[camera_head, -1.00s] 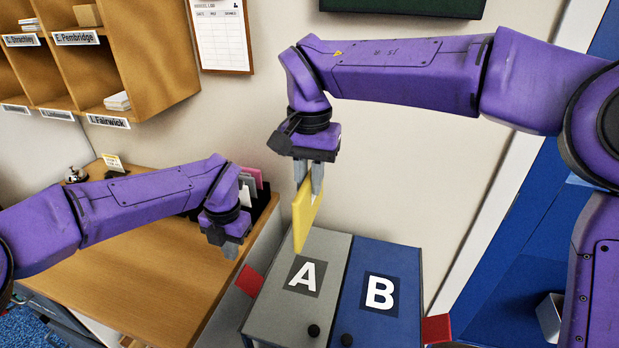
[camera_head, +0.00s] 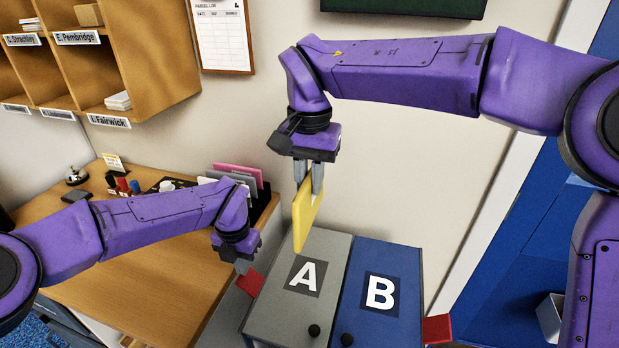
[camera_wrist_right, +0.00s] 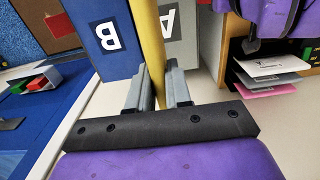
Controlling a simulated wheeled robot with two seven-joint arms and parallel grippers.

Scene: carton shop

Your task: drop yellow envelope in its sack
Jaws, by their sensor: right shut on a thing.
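My right gripper (camera_head: 309,184) is shut on the yellow envelope (camera_head: 303,222), which hangs down edge-on over the back of the grey box marked A. The envelope also shows in the right wrist view (camera_wrist_right: 149,40), between the fingers (camera_wrist_right: 158,88). The grey box (camera_head: 316,248) and the blue box marked B (camera_head: 392,261) stand side by side, their lettered tops closed, each with a dark knob. A red tab (camera_head: 250,282) sticks out at the grey box's left side. My left gripper (camera_head: 243,266) is right by this tab; whether it touches it or is open is unclear. I see no sack.
A wooden desk (camera_head: 150,285) at left holds a bell and a rack of coloured envelopes (camera_head: 240,174). Wooden pigeonholes (camera_head: 150,60) hang above it. Another red tab (camera_head: 437,328) is at the blue box's right.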

